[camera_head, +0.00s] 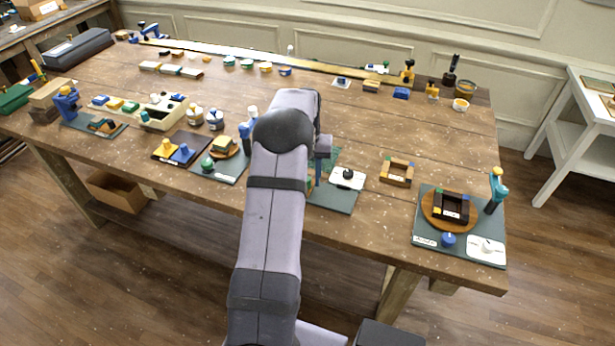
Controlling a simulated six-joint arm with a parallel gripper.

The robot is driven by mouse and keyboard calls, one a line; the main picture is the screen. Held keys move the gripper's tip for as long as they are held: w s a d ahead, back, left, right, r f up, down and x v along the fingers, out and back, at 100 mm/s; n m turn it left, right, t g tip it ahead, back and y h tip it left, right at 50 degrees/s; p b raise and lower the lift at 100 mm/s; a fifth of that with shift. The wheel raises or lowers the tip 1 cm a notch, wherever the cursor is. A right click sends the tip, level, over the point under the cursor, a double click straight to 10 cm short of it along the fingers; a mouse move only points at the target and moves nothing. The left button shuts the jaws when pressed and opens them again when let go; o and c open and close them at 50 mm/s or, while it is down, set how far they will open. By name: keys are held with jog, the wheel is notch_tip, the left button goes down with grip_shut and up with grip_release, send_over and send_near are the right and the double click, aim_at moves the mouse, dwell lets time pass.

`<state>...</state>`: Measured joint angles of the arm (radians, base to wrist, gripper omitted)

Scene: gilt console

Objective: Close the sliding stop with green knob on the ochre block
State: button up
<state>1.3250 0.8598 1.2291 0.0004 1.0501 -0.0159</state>
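My arm rises through the middle of the camera_head view and bends down at its far end. My gripper (317,174) points down over a dark green mat (335,199) near the table's front edge. It is small and partly behind my arm, so its fingers cannot be made out. A small ochre piece (309,184) shows just beside it, mostly hidden by my arm. I cannot tell whether this is the ochre block, and no sliding stop with a green knob can be clearly made out there.
A white plate with a dark knob (347,178) is right of my gripper. A wooden frame (397,171) lies further right, then a green board with a round wooden disc (430,217). Left of my arm is a mat with a green knob (208,163).

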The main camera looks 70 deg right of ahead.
jog(key=shift+r+b, duration=1.4)
jog(key=shift+r, duration=2.3)
jog(key=w+a+n, duration=0.3)
jog(key=w+a, duration=0.6)
jog(key=a, duration=0.3)
jog(key=w+a+n, duration=0.4)
jog(key=w+a, duration=0.5)
jog(key=a, duration=0.2)
jog(key=a+f+n, duration=0.2)
jog(key=a+n, duration=0.2)
jog(key=a, duration=1.2)
jog(key=s+a+f+n, duration=0.3)
jog(key=s+a, duration=0.6)
jog(key=a, duration=0.3)
jog(key=shift+a+f+n, duration=0.15)
jog(key=shift+f+n, duration=0.1)
jog(key=shift+n, duration=0.25)
jog(key=shift+f, duration=0.15)
